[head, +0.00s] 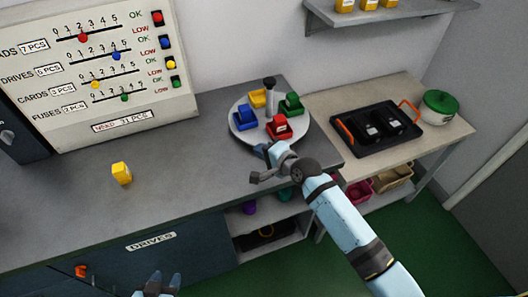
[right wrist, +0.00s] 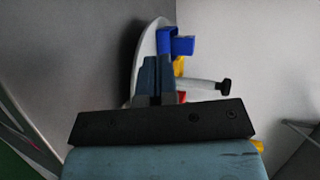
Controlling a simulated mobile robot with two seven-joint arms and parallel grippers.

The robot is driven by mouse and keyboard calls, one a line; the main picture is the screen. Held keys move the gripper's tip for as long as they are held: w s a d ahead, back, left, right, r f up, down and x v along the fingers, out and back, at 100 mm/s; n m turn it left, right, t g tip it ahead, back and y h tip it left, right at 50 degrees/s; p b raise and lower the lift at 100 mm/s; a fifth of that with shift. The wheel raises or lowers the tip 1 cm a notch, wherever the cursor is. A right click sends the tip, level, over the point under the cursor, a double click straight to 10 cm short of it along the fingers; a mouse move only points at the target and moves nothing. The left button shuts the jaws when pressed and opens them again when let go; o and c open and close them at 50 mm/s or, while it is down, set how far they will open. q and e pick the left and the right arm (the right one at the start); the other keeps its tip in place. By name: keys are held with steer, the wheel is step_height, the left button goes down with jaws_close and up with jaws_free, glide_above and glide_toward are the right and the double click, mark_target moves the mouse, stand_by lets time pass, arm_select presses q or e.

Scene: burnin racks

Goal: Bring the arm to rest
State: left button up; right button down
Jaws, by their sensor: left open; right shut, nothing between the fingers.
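My right arm (head: 342,215) reaches in from the lower right of the head view. Its gripper (head: 261,150) is at the front edge of the round white turntable (head: 300,138), close to the red bin (head: 279,127); I cannot tell whether it touches. In the right wrist view the right gripper's fingers (right wrist: 156,75) are shut with nothing between them, with the turntable (right wrist: 147,50) and blue bin (right wrist: 176,42) beyond. My left gripper (head: 165,279) shows at the bottom edge of the head view, open and empty, in front of the counter.
The turntable also carries blue (head: 245,118), yellow (head: 258,98) and green (head: 291,104) bins around a post (head: 269,84). A yellow block (head: 121,173) stands on the grey counter (head: 190,165). A black tray (head: 374,131) and green-lidded pot (head: 439,106) occupy the right bench.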

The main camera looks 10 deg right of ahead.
steer(key=s+d+f+n+h, duration=0.1)
steer(key=s+d+f+n, duration=0.2)
steer(key=s, duration=0.6)
steer(key=s+d+f+n+h, duration=0.2)
steer(key=s+n, duration=0.4)
steer(key=s, duration=0.3)
steer(key=s+d+f+n+g+h, duration=0.1)
steer(key=s+d+f+n, duration=0.3)
steer(key=s, duration=0.6)
step_height(320, 180, down, 2)
steer(key=shift+d+f+n+h, duration=0.15)
steer(key=shift+d+n+h, duration=0.15)
steer(key=shift+n, duration=0.4)
steer(key=shift+a, duration=0.1)
